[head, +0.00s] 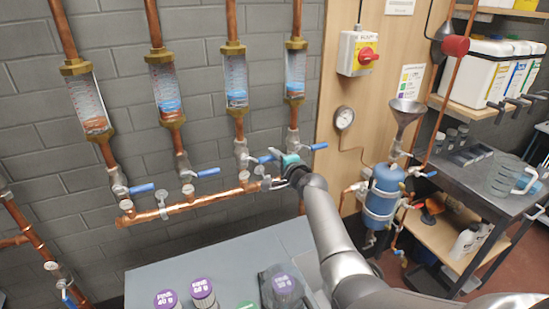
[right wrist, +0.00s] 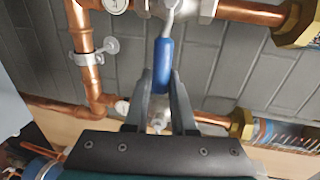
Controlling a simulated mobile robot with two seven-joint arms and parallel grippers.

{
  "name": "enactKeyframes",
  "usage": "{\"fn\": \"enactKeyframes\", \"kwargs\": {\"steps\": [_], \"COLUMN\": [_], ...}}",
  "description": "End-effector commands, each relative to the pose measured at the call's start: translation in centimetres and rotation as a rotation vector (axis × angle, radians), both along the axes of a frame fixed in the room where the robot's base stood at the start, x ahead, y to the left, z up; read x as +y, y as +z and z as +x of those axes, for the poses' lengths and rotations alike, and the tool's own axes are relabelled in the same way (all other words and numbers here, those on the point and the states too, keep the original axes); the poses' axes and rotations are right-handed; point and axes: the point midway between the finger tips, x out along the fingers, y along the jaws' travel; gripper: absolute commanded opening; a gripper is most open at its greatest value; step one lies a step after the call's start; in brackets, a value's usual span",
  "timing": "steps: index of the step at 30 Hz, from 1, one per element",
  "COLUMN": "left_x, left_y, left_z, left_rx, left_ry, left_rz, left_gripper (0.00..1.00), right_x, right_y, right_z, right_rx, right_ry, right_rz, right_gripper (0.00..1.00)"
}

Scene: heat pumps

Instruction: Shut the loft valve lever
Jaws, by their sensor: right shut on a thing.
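Four valves with blue levers sit in a row under glass flow tubes on the copper pipes. My right gripper (head: 284,160) is at the third lever (head: 265,158) from the left, coming from its right. In the right wrist view the fingers (right wrist: 163,100) are shut on the blue lever handle (right wrist: 163,65), gripping its near end. The lever points away sideways from its valve body (right wrist: 206,8), across the pipe. I cannot read which valve is the loft one. My left gripper is out of view.
The other blue levers are at the left (head: 141,188), second (head: 208,172) and far right (head: 319,146). A copper manifold (head: 190,205) runs below. A grey bench (head: 220,262) with purple-lidded jars stands in front. A blue vessel (head: 382,192) is to the right.

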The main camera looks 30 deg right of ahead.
Motion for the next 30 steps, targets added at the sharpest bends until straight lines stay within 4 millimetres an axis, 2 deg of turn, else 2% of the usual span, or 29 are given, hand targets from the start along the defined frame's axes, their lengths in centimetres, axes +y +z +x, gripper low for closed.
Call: {"fn": "enactKeyframes", "kwargs": {"steps": [5, 6, 14, 23, 30], "left_x": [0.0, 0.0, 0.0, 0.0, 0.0], "left_y": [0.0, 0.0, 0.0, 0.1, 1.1], "left_z": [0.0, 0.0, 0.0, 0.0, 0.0], "left_rx": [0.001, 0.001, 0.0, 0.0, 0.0], "left_ry": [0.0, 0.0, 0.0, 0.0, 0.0], "left_rz": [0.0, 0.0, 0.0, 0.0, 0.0], "left_gripper": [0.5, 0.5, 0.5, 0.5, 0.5], "right_x": [0.0, 0.0, 0.1, 0.1, 0.2], "right_y": [-0.3, -0.3, -0.2, -0.1, 0.4], "right_z": [-0.1, -0.1, 0.0, -0.1, -1.9], "right_rx": [0.006, 0.006, 0.004, 0.002, 0.002], "right_ry": [0.001, 0.001, 0.001, 0.001, 0.001], "right_rz": [0.006, 0.006, 0.002, 0.001, 0.001], "right_gripper": [0.0, 0.25, 0.53, 0.53, 0.53]}}
